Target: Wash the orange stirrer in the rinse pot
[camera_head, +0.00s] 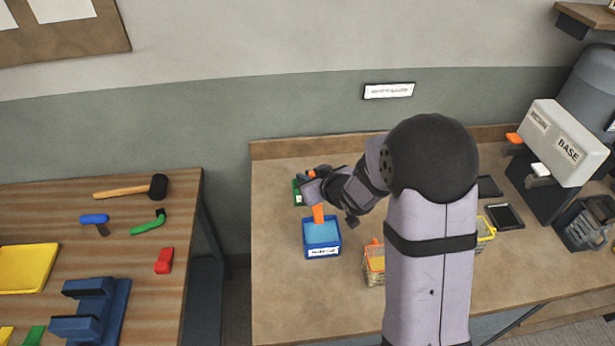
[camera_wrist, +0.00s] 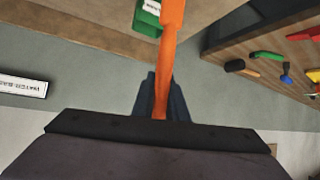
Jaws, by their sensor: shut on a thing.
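My gripper (camera_head: 316,186) is shut on the orange stirrer (camera_head: 318,213), which also shows in the wrist view (camera_wrist: 172,50). The stirrer hangs down from my gripper (camera_wrist: 158,98), roughly upright. In the wrist view it runs out of the top of the picture, so its far end is hidden there. A blue square pot (camera_head: 308,252) with light blue liquid and a white label stands on the tan bench; the label is too small to read. The stirrer's lower end overlaps the pot's back edge. I cannot tell whether it touches the liquid.
A green labelled container (camera_head: 297,192) stands just behind my gripper. A basket with an orange rim (camera_head: 375,265) is right of the pot, near a yellow-rimmed one (camera_head: 486,230). Black trays (camera_head: 505,217) lie farther right. The striped table (camera_head: 60,215) at left holds tools.

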